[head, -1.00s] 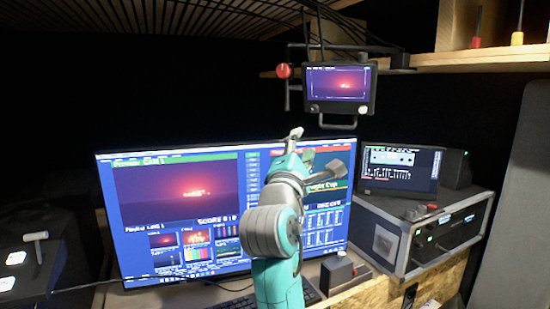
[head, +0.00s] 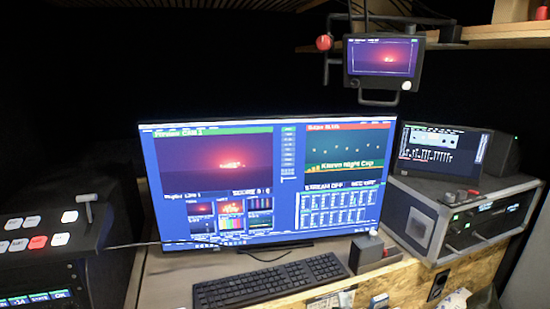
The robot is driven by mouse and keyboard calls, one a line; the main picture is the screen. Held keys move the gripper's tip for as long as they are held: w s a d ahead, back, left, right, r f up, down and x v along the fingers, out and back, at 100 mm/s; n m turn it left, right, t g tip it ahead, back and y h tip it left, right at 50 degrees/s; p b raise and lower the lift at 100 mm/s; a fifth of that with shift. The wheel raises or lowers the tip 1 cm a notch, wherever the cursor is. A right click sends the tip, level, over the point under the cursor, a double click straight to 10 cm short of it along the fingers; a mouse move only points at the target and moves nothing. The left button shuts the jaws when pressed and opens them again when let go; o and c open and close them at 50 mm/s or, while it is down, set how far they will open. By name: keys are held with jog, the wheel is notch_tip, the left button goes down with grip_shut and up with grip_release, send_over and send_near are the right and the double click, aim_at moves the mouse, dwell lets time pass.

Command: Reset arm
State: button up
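My arm and my gripper are not visible in the head view now. The large monitor (head: 215,180) stands on the desk, lit with a red preview picture, smaller panels and the words "Stream Off". The black keyboard (head: 270,280) lies in front of it, fully uncovered. I cannot see where my gripper is or whether it holds anything.
A switcher panel (head: 45,225) with a lever (head: 86,205) is at the left. A small box with a knob (head: 368,250) sits right of the keyboard. A rack case (head: 470,215) carries a small screen (head: 440,148). A small monitor (head: 382,62) hangs above.

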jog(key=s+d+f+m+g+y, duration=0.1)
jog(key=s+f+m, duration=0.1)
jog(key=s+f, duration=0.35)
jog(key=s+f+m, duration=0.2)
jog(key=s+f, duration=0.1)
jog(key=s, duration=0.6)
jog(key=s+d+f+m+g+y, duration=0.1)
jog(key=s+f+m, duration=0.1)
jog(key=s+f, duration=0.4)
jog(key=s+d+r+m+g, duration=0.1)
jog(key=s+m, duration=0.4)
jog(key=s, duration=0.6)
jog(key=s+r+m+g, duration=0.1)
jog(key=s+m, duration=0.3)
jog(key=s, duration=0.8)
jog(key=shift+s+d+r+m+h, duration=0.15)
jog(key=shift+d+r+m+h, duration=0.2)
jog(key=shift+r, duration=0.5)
